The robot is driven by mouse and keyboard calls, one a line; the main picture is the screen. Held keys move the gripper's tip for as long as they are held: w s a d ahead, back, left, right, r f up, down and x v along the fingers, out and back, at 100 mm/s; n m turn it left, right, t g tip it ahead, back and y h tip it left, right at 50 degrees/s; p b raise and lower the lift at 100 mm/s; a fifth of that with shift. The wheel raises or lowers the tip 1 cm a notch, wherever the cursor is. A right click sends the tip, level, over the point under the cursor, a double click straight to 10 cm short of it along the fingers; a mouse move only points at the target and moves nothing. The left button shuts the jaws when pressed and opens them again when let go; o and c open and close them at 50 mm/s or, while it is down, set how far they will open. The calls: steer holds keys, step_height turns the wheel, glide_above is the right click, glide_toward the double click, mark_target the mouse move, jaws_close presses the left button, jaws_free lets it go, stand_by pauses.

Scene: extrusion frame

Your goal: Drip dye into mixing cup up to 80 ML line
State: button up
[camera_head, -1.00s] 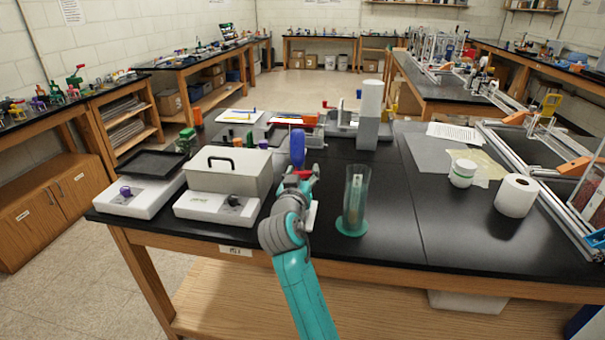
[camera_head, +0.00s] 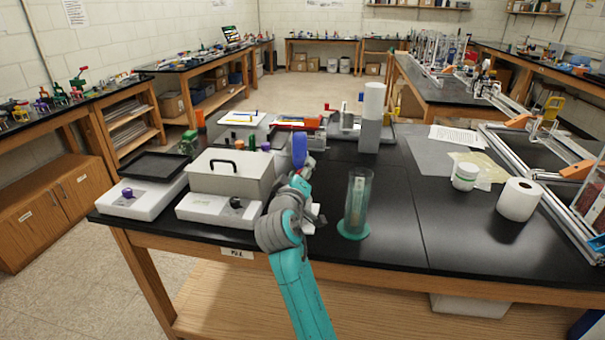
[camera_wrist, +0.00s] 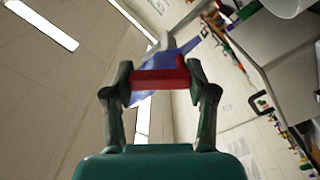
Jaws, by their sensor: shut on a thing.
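My gripper (camera_wrist: 160,82) is shut on a blue squeeze bottle (camera_wrist: 148,95) with a red band across it between the fingers. A narrow grey tip shows past the band. In the head view the blue bottle (camera_head: 299,151) stands above my wrist, partly hidden by the arm. A tall clear greenish cylinder (camera_head: 358,197) with a round green base stands upright on the black table, right of my gripper and apart from it. A pale strip shows in it; its markings and fill level are too small to read. I cannot tell which vessel is the mixing cup.
Left of my arm are a grey lidded box (camera_head: 230,172) and white scale-like devices (camera_head: 141,196). A white and grey column (camera_head: 371,130) stands behind the cylinder. A white jar (camera_head: 465,176) and paper roll (camera_head: 520,199) stand right.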

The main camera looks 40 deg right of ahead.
steer(key=shift+w+a+r+n, duration=0.1)
steer(key=shift+w+a+n, duration=0.05)
steer(key=shift+n, duration=1.05)
steer(key=o, duration=1.2)
steer(key=shift+c, duration=0.2)
steer(key=v, duration=1.2)
